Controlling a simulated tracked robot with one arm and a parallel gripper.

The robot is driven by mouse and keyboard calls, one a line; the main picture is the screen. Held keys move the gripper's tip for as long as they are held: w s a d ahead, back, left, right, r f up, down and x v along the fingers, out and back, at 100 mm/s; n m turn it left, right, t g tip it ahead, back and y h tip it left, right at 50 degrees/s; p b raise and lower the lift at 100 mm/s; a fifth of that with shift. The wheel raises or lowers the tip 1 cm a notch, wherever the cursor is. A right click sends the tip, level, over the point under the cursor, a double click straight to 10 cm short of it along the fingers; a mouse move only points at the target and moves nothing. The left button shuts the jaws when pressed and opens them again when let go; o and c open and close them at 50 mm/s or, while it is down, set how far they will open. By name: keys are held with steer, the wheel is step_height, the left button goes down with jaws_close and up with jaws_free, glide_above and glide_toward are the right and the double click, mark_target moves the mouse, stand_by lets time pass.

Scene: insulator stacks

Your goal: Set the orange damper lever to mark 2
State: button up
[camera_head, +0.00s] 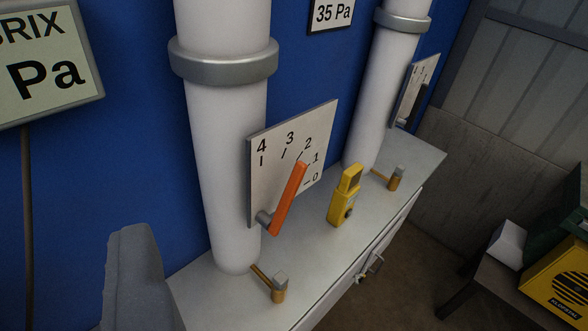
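The orange damper lever (287,200) is mounted by a grey hub (263,218) on a white scale plate (270,165) marked 0 to 4. The lever points up and to the right. Its tip appears near the ticks for 1 and 2. The lever stands out from the plate and I see it at an angle, so I cannot tell its exact reading. The plate is fixed to a white pipe (225,150). I cannot make out my gripper in this view, and nothing is seen touching the lever.
A yellow handheld device (345,197) and two small brass fittings (278,289) (396,178) are on the pale bench (236,301). A second pipe (380,95) stands behind. A grey shape (135,280), unidentified, stands lower left. A yellow box (560,285) is at right.

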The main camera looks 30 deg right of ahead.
mark_target(302, 179)
steer(key=w+d+r+n+t+h+p, duration=0.1)
steer(key=w+d+r+n+t+h, duration=0.2)
steer(key=w+d+n, duration=0.35)
steer(key=w+d+r+n+t+h+p, duration=0.2)
steer(key=w+d+r+n+t, duration=0.15)
steer(key=d+n, duration=0.55)
steer(key=d+f+n+g+y+p, duration=0.15)
steer(key=d+f+n+y, duration=0.4)
steer(key=f+n, duration=0.65)
steer(key=d+f+n+g+y+p, duration=0.1)
steer(key=d+f+n+g+y, duration=0.45)
steer(key=f, duration=1.05)
steer(key=w+a+n, duration=0.1)
steer(key=w+a, duration=0.1)
steer(key=w, duration=0.2)
steer(key=w+a+t+p, duration=0.1)
steer(key=w+a, duration=0.1)
steer(key=w, duration=0.2)
steer(key=w+a+n+t, duration=0.1)
steer(key=w+a, duration=0.1)
steer(key=w, duration=0.2)
steer(key=shift+w+r+n, duration=0.15)
steer(key=shift+w+n, duration=0.05)
steer(key=shift+n, duration=0.1)
